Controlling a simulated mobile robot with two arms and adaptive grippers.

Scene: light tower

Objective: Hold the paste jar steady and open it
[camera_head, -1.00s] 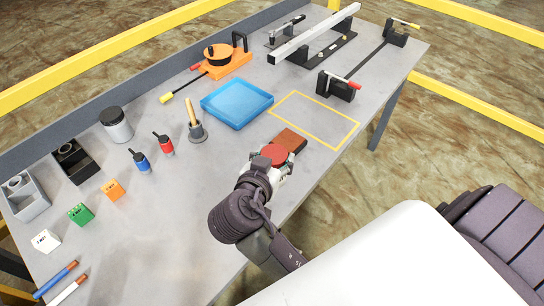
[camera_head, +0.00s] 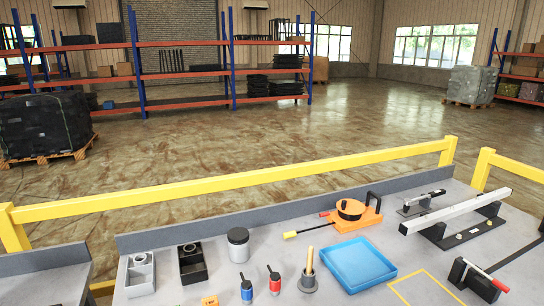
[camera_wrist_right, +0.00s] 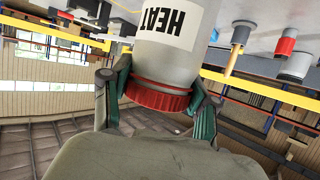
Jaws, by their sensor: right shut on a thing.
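In the right wrist view a pale grey jar (camera_wrist_right: 172,60) has a white label (camera_wrist_right: 168,18) reading "HEAT" upside down. The jar runs out of the top edge, so its far end is hidden. Its ribbed red lid (camera_wrist_right: 160,98) faces my wrist. My right gripper (camera_wrist_right: 157,88) is shut on the lid, one finger on each side. The lid sits against the jar body with no clear gap. Neither this jar nor any gripper shows in the head view. My left gripper is in neither view.
In the head view the grey table (camera_head: 225,282) carries a black-lidded jar (camera_head: 238,246), blue bottle (camera_head: 246,290), red bottle (camera_head: 274,281), blue tray (camera_head: 357,264) and orange fixture (camera_head: 352,218). A metal bar (camera_head: 455,211) is at right. A yellow rail (camera_head: 240,182) runs behind.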

